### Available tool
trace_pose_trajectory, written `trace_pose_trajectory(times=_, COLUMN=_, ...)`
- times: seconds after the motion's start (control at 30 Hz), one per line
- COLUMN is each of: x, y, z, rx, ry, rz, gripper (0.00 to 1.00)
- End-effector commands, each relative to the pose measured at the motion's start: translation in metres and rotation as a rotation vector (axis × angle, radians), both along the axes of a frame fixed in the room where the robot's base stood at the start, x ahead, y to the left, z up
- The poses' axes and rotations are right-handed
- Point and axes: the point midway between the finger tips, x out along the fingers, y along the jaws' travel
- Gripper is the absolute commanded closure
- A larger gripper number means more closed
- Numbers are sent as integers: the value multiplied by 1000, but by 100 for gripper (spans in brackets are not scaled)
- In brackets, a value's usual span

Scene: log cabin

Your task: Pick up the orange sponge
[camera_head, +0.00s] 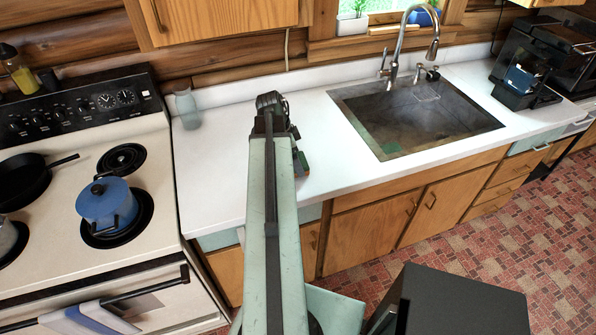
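My arm stretches forward over the white countertop (345,160). My gripper is at its far end, but its fingers are not clearly visible behind the arm and its dark joint, so I cannot tell whether it is open or shut. I cannot clearly make out an orange sponge. A small dark and greenish item (302,164) shows at the right side of my arm, over the counter. It is partly hidden, and I cannot tell whether it is a sponge or part of my gripper.
A stove at left holds a blue pot (107,203) and a black pan (27,181). A pale glass jar (187,108) stands at the counter's back left. The sink (418,112) and faucet (401,52) are right, with a coffee machine (528,65) beyond. Counter between arm and sink is clear.

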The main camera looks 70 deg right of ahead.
Motion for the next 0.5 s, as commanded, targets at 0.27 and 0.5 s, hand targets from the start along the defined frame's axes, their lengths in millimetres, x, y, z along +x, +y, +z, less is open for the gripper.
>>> trace_pose_trajectory(times=0.27, x=-3, y=-2, z=-13, rx=0, ry=0, rz=0, gripper=0)
trace_pose_trajectory(times=0.5, x=-4, y=-2, z=-13, rx=0, ry=0, rz=-1, gripper=52)
